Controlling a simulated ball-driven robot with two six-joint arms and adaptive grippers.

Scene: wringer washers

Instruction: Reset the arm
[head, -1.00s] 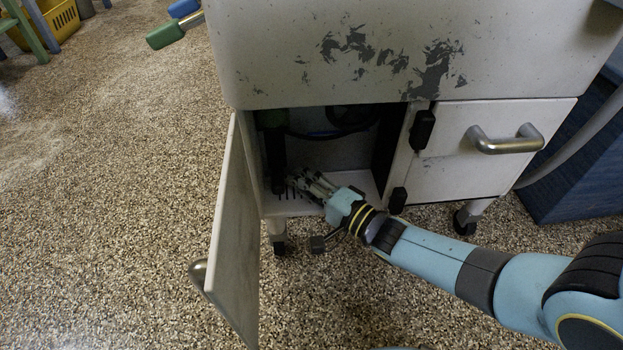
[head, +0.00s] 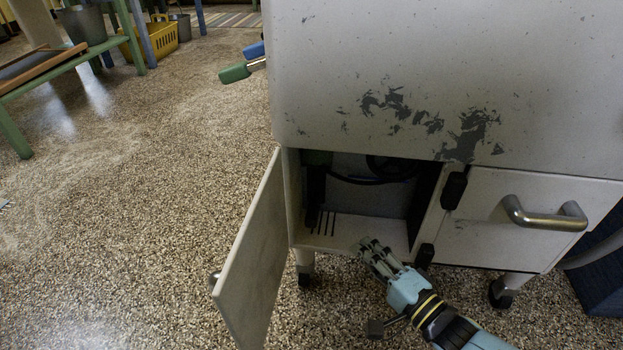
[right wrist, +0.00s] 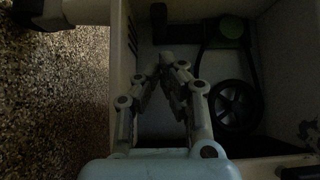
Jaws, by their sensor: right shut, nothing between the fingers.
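My right gripper (head: 374,250) is at the front edge of the open left compartment of the white washer cabinet (head: 390,60). Its fingers are together and hold nothing. In the right wrist view the gripper (right wrist: 166,62) points into the dark compartment, with a spoked wheel (right wrist: 235,103) and a belt beyond it. The light blue right arm comes in from the lower right of the head view. My left gripper does not show.
The left cabinet door (head: 252,250) stands open, swung out toward the front left. The right door is shut, with a metal handle (head: 545,213). A green bench (head: 70,70) and yellow basket (head: 160,37) stand farther back. Speckled floor at left is clear.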

